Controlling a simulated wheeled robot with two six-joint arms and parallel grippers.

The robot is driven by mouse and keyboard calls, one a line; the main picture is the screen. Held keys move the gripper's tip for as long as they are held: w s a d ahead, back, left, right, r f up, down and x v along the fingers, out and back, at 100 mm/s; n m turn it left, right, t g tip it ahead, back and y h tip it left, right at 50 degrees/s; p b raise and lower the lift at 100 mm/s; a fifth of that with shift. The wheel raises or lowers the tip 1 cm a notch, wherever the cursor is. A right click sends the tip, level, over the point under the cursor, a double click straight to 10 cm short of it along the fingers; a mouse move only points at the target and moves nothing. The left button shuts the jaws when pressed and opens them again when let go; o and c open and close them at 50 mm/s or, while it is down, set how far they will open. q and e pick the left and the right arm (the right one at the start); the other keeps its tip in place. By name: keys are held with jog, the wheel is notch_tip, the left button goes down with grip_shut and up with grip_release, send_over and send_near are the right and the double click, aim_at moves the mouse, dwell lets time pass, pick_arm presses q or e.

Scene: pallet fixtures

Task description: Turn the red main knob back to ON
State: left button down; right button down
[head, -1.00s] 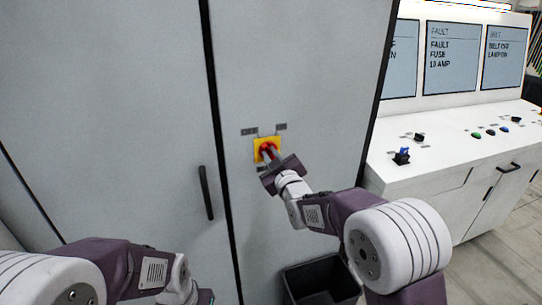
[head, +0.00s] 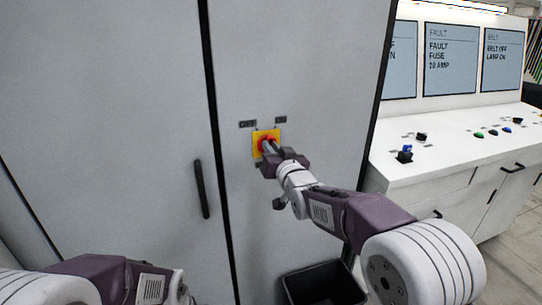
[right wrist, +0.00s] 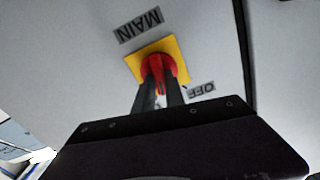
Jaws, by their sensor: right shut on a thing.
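The red main knob (head: 267,146) sits on a yellow square plate (head: 259,136) on the grey cabinet door. My right gripper (head: 268,147) is shut on the knob. The knob's exact pointing is partly hidden by the fingers. My left arm is at the lower left, its fingertips out of frame.
A black door handle (head: 202,189) is left of the knob, beside a dark door seam. A black bin (head: 322,284) stands below. At right, a white control desk (head: 440,160) carries switches and screens (head: 451,60) reading FAULT FUSE 10 AMP and BELT OFF LAMP ON.

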jog(key=shift+d+m+b, duration=0.1)
jog(key=shift+m+b, duration=0.7)
jog(key=shift+m, duration=1.2)
jog(key=shift+r, duration=0.1)
jog(key=c, duration=1.4)
grip_release()
jog(key=shift+s, duration=0.1)
jog(key=b+v, duration=0.2)
jog(key=v, duration=0.7)
